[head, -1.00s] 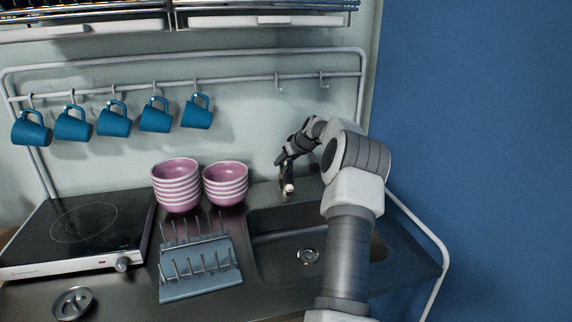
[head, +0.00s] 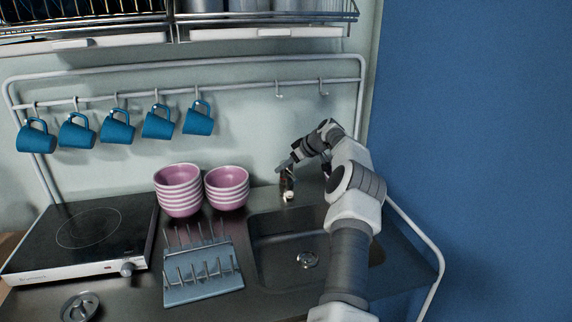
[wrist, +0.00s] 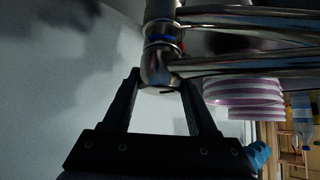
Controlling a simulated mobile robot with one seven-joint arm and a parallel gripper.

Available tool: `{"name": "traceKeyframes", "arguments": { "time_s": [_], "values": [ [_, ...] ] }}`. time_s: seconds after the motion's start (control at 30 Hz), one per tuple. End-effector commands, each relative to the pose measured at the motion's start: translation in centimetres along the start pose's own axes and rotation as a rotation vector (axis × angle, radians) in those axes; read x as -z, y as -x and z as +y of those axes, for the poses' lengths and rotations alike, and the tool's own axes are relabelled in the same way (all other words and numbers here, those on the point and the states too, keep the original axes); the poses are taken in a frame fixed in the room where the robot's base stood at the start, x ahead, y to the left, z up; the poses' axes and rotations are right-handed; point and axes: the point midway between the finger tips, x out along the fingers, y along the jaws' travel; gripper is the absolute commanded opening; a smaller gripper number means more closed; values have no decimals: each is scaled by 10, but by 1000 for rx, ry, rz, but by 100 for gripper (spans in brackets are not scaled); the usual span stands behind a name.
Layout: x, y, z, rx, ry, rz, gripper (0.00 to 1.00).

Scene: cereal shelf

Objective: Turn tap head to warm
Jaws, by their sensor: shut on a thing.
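The metal tap (head: 289,193) stands at the back edge of the sink (head: 262,243) in the head view, small and partly covered by my gripper (head: 284,170). In the wrist view the tap head (wrist: 158,70) is between the two dark fingers of my gripper (wrist: 162,84), which is shut on it. A shiny lever (wrist: 235,66) reaches right from the head. The spout (wrist: 240,14) runs roughly alongside it. A blue and red mark (wrist: 165,40) shows on the tap body. The fingers' exact contact with the head is hard to see in the dark picture.
Stacked pink bowls (head: 178,192) and a blue-grey dish rack (head: 202,270) stand left of the sink. A hob (head: 88,228) is further left. Blue mugs (head: 117,127) hang from the rail above. A white side rail (head: 425,240) borders the counter's right.

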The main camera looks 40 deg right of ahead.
Motion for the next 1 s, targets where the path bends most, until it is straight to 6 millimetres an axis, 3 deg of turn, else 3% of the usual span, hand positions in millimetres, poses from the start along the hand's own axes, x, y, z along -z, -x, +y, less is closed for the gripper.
{"name": "traceKeyframes", "arguments": {
  "time_s": [0.23, 0.27, 0.4, 0.77, 1.0],
  "values": [
    [0, 0, 0, -1, 2, -2, 0],
    [0, 0, 0, -1, 2, -2, 62],
    [0, 0, 0, -1, 1, -2, 87],
    [0, 3, 0, -2, 0, 0, 88],
    [0, 38, 1, -4, 0, 1, 88]
  ]
}}
